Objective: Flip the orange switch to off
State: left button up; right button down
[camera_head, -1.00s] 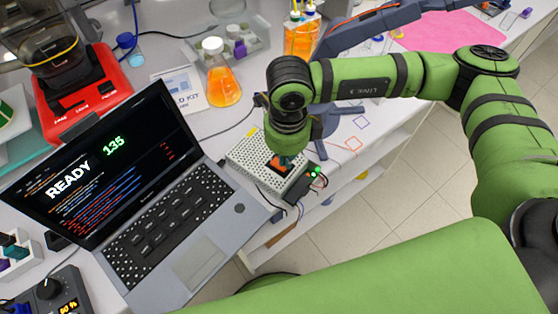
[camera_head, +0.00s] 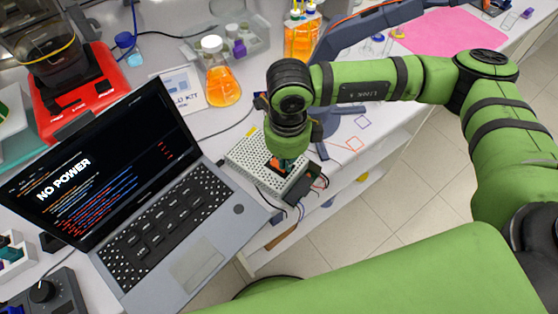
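The orange switch (camera_head: 273,162) sits on top of a white perforated box (camera_head: 248,154) at the edge of the bench. Only a small orange part shows beside my fingertips, so its exact tilt is hidden. My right gripper (camera_head: 286,164) points down onto the switch, at or very near it. My green wrist covers most of the fingers, and I cannot tell whether they are open or shut. No lit lamps show on the dark end (camera_head: 309,185) of the box. The laptop screen (camera_head: 100,175) reads "NO POWER". My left gripper is out of view.
The open laptop (camera_head: 190,262) stands left of the box. A flask of orange liquid (camera_head: 223,88) stands behind it. A red device (camera_head: 85,95) is at the back left, and a dark knob unit (camera_head: 48,298) is at the front left. Cables hang from the box over the bench edge.

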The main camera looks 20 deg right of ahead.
jog(key=shift+r+p, duration=1.45)
jog(key=shift+r, duration=2)
